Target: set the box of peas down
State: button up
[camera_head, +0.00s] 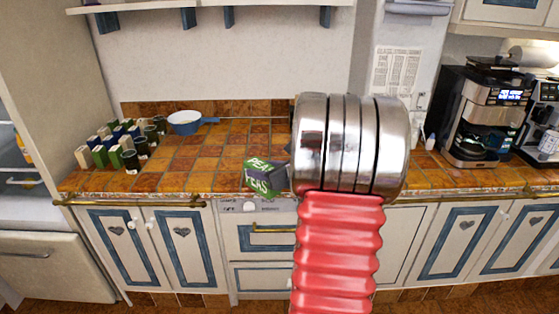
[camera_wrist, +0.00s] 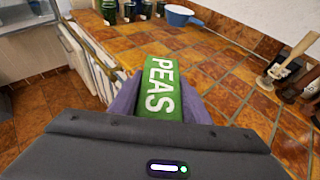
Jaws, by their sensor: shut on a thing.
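The green box of peas (camera_head: 262,177) shows in the head view at the front edge of the tiled counter (camera_head: 205,165), tilted, with white lettering on its faces. In the wrist view the box (camera_wrist: 160,88) lies between the two purple-grey fingers of my gripper (camera_wrist: 157,98), which is shut on it. My arm hides most of the gripper in the head view. I cannot tell whether the box touches the counter.
Several cartons and dark green cans (camera_head: 131,160) stand at the counter's left end. A blue-and-white pan (camera_head: 185,122) is behind them. A coffee machine (camera_head: 483,115) stands at the right. Tiles left of the box are clear.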

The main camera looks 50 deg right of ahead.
jog(key=w+a+f+n+g+y, duration=0.1)
jog(key=a+f+n+y, duration=0.3)
jog(key=a, duration=0.9)
jog(key=w+a+f+n+g+y, duration=0.1)
jog(key=a+f+n+g+y, duration=0.2)
jog(key=a+f, duration=0.5)
jog(key=w+a+f+n+g+y, duration=0.1)
jog(key=a+f+n+y, duration=0.3)
jog(key=a, duration=1.6)
notch_tip(320, 180, down, 3)
jog(key=shift+w+a+f+n+g+y, duration=0.1)
jog(key=shift+w+a+n+g+y, duration=0.25)
jog(key=shift+w+y, duration=0.35)
jog(key=shift+s+d, duration=0.15)
jog(key=shift+s, duration=0.15)
